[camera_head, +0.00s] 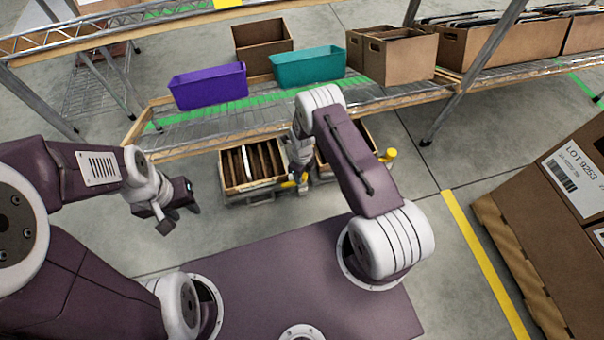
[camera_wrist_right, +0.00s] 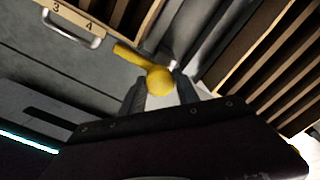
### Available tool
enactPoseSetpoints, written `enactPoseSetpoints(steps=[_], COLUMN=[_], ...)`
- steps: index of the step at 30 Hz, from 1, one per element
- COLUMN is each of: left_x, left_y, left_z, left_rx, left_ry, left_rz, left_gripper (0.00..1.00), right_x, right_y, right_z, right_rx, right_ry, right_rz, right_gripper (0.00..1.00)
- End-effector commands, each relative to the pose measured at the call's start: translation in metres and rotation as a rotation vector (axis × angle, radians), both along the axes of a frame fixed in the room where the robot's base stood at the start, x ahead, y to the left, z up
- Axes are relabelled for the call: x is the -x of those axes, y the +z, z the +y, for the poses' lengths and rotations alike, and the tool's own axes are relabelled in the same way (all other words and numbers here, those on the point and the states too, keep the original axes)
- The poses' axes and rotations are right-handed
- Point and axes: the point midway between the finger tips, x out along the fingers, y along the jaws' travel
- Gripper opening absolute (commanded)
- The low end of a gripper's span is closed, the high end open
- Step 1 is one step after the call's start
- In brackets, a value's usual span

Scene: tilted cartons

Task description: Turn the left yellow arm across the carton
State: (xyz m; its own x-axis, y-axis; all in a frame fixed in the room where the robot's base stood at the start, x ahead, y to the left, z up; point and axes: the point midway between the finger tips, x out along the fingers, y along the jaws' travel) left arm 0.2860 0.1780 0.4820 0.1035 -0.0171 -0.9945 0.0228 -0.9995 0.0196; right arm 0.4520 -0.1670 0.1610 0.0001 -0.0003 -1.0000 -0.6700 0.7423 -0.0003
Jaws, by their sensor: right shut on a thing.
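The left yellow arm (camera_head: 288,184) is at the front right corner of the left carton (camera_head: 228,179), partly hidden by my right gripper. In the right wrist view the yellow arm (camera_wrist_right: 130,54) ends in a round knob (camera_wrist_right: 160,80). My right gripper (camera_wrist_right: 160,84) is shut on this knob, one dark finger on each side. In the head view my right gripper (camera_head: 302,183) reaches down between the two cartons. The carton holds upright brown dividers. My left gripper (camera_head: 179,216) is open and empty, left of the carton and apart from it.
A right carton (camera_head: 372,135) stands beside the left one, partly hidden by my right arm, with another yellow knob (camera_head: 388,155) at its right. Behind is a rack shelf (camera_head: 200,135) with a purple bin (camera_head: 208,87) and a teal bin (camera_head: 308,68). A large box (camera_head: 565,170) stands far right.

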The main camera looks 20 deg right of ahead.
Motion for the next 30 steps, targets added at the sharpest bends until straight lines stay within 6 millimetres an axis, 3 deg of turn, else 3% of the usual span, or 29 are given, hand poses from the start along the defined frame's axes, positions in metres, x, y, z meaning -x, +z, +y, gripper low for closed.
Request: enactPoseSetpoints(steps=[8,9,11,20,30], left_x=[0.0,0.0,0.0,0.0,0.0], left_y=[0.0,0.0,0.0,0.002,0.05], left_z=[0.0,0.0,0.0,0.0,0.0], left_rx=[0.0,0.0,0.0,0.0,0.0], left_ry=[0.0,0.0,0.0,0.0,0.0], left_rz=[0.0,0.0,0.0,0.0,0.0], left_gripper=[0.36,0.36,0.36,0.36,0.36], right_x=[0.0,0.0,0.0,0.0,0.0], right_y=[0.0,0.0,0.0,0.002,0.073], right_z=[0.0,0.0,0.0,0.0,0.0], right_rx=[-0.001,-0.001,-0.001,0.0,0.0], right_ry=[-0.006,-0.005,-0.005,-0.003,-0.003], right_rz=[0.001,0.001,0.001,0.0,0.0], right_gripper=[0.0,0.46,0.59,0.59,0.59])
